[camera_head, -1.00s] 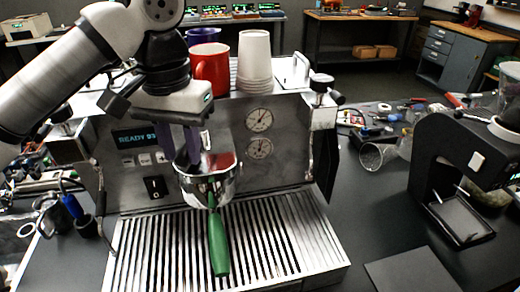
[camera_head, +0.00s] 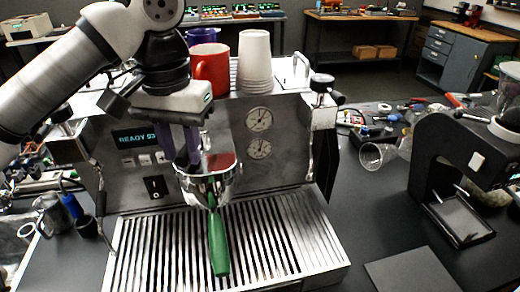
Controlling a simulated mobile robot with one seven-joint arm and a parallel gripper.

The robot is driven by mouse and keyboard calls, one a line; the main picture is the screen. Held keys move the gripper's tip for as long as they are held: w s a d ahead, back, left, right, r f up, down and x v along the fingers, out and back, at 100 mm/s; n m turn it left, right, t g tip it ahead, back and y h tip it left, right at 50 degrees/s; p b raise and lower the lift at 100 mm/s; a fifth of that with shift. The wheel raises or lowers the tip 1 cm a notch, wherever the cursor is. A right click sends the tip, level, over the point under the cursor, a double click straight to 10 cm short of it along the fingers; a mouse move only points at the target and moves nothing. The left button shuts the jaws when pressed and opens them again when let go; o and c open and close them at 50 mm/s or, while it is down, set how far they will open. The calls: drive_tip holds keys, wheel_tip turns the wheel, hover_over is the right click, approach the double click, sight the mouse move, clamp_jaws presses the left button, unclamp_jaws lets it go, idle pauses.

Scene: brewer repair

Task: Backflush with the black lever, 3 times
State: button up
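The espresso machine (camera_head: 225,140) stands in the middle with a lit display reading READY. A portafilter (camera_head: 210,185) with a green handle (camera_head: 218,245) sits at its front, the handle pointing toward me over the drip tray. My gripper (camera_head: 185,155) points down in front of the machine, its purplish fingers just above and behind the left rim of the portafilter. Dark parts overlap around the fingertips, so I cannot tell how far apart they are or whether they touch a lever. The black lever cannot be clearly made out there. A black rocker switch (camera_head: 154,187) is on the front panel.
A red mug (camera_head: 211,68) and stacked paper cups (camera_head: 255,62) stand on top of the machine. The slatted drip tray (camera_head: 285,235) lies in front. A black grinder (camera_head: 455,165) stands at right, with a dark mat (camera_head: 412,272) before it. A metal pitcher (camera_head: 50,215) is at left.

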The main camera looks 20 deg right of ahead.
idle(0.3)
drive_tip(key=shift+s+d+n, duration=0.35)
drive_tip(key=shift+d+n, duration=0.4)
drive_tip(key=shift+n, duration=0.4)
drive_tip(key=shift+s+d+n, duration=0.35)
drive_tip(key=shift+d+n, duration=0.35)
drive_tip(key=shift+n, duration=0.45)
drive_tip(key=shift+s+d+n, duration=0.1)
drive_tip(key=shift+d+n, duration=0.65)
drive_tip(key=shift+n, duration=0.35)
drive_tip(key=shift+d+n, duration=0.75)
drive_tip(key=shift+n, duration=0.35)
drive_tip(key=o, duration=0.4)
wheel_tip(320, 180, up, 7)
